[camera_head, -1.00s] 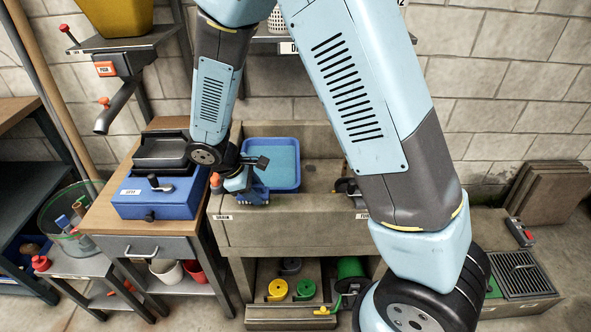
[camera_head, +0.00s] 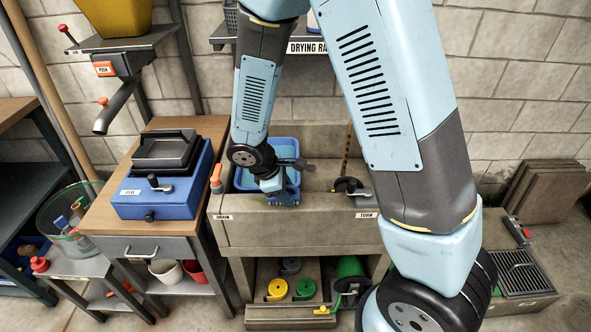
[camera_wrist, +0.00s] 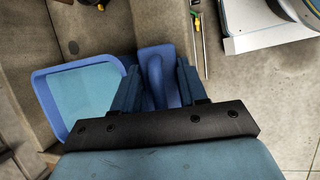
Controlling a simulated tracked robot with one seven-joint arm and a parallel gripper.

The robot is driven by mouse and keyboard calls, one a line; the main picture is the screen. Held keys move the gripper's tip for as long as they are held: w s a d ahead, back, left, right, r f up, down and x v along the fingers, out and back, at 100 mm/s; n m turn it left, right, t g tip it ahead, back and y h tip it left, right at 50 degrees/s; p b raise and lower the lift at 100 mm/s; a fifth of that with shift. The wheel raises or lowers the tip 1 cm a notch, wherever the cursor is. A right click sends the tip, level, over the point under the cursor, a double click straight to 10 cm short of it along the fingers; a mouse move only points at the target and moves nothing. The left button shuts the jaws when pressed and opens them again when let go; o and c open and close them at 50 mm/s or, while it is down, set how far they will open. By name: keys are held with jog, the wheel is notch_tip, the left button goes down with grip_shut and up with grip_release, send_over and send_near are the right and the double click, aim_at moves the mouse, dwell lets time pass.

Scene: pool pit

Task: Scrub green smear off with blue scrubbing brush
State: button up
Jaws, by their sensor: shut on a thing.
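My gripper (camera_head: 279,188) hangs over the front part of the blue water tub (camera_head: 243,178) in the concrete sink. In the wrist view it is shut on the blue scrubbing brush (camera_wrist: 153,62), whose looped handle sits between the dark blue fingers. The brush's bristles are hidden. The tub (camera_wrist: 53,118) also shows left of the gripper in the wrist view, with pale blue water in it. A small green patch (camera_head: 497,291) shows beside the floor grate at the lower right, partly behind my arm. I cannot tell whether it is the smear.
A blue box (camera_head: 160,197) sits on the wooden bench at left. Stacked slabs (camera_head: 541,188) lean against the wall at right, near the grate (camera_head: 524,272).

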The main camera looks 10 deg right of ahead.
jog(key=shift+s+d, duration=0.15)
jog(key=shift+d, duration=0.7)
jog(key=shift+r, duration=3.9)
jog(key=shift+w+d+f+g, duration=0.1)
jog(key=shift+w+f+g, duration=0.2)
jog(key=shift+f+g, duration=0.5)
jog(key=shift+r, duration=0.2)
